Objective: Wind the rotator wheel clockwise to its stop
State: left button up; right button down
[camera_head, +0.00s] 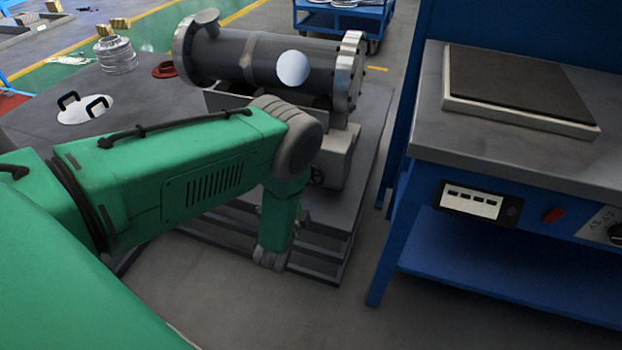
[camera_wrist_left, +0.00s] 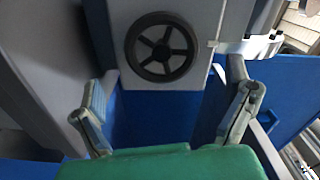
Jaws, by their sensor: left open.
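The rotator wheel (camera_wrist_left: 161,47) is a dark wheel with several spokes, on a grey housing. It shows face-on at the top of the left wrist view. In the head view only a small dark part of the wheel (camera_head: 316,176) shows beside my left forearm, below the shell's flanged end. My left gripper (camera_wrist_left: 168,90) is open and empty, its fingers spread on either side below the wheel, apart from it in the picture. In the head view my own green arm hides most of the gripper and its fingers. My right gripper is not in view.
The grey flanged shell (camera_head: 270,60) lies on a stand over a stepped base (camera_head: 345,215). A blue workbench (camera_head: 540,165) with a dark plate (camera_head: 520,80) stands at the right. A grey table (camera_head: 45,125) with a handled lid (camera_head: 84,109) is at the left. Floor shows between base and workbench.

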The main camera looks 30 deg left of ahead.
pick_arm(q)
jog(key=v, duration=0.6)
jog(key=shift+w+d, duration=0.1)
jog(key=shift+d, duration=0.05)
